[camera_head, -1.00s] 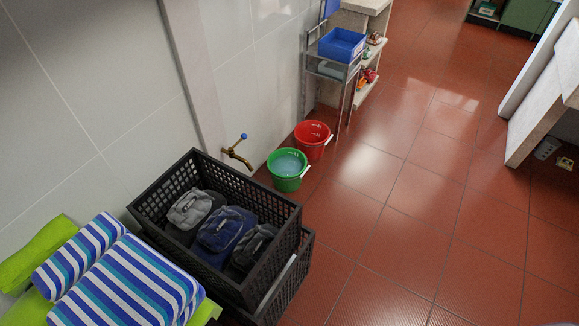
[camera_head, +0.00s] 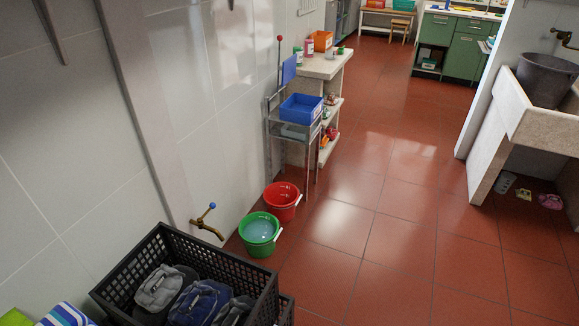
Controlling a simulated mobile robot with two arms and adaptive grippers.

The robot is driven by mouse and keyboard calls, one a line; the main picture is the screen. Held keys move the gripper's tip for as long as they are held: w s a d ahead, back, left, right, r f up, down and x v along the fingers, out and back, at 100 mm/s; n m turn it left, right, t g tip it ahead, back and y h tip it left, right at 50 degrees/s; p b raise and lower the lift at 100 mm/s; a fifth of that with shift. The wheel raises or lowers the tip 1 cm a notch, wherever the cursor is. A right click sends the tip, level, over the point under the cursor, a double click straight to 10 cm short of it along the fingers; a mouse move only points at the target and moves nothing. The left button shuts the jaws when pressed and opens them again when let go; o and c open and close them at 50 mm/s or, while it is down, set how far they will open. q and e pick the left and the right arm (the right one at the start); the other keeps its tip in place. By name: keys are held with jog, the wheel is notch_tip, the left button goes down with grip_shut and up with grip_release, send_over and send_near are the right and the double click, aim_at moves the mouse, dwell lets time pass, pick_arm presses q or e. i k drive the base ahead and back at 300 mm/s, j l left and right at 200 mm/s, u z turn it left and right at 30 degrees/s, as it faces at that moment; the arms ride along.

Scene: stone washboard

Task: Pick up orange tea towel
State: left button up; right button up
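I see no orange tea towel that I can make out in the head view. An orange box-like thing (camera_head: 322,41) stands on the stone counter (camera_head: 328,66) at the back, too small to tell more. Neither of my grippers is in view.
A black crate (camera_head: 215,262) with bags stands at the lower left. A green bucket (camera_head: 260,236) and a red bucket (camera_head: 283,203) stand by the wall, near a rack with a blue bin (camera_head: 301,108). A stone sink (camera_head: 535,120) is at the right. The red tiled floor (camera_head: 390,230) between is clear.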

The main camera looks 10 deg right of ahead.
aim_at(331, 100)
jog(key=i+l+u, duration=0.15)
jog(key=l, duration=0.75)
jog(key=l+u, duration=0.15)
jog(key=l, duration=0.8)
jog(key=i+l+u, duration=0.2)
jog(key=i+l, duration=0.15)
jog(key=l, duration=0.3)
jog(key=i+l+u, duration=0.15)
jog(key=l, duration=0.2)
jog(key=i+l+u, duration=0.1)
jog(key=l, duration=0.25)
jog(key=i+l+u, duration=0.1)
jog(key=l, duration=0.3)
jog(key=i+l+u, duration=0.1)
jog(key=l, duration=0.25)
jog(key=i+l+u, duration=0.1)
jog(key=i+l, duration=0.15)
jog(key=l, duration=0.15)
jog(key=i+l+u, duration=0.15)
jog(key=l, duration=0.35)
jog(key=i+l+u, duration=0.2)
jog(key=l, duration=0.35)
jog(key=i+l+u, duration=0.15)
jog(key=l, duration=0.4)
jog(key=i+l+u, duration=0.15)
jog(key=l, duration=0.45)
jog(key=l+u, duration=0.2)
jog(key=l, duration=0.35)
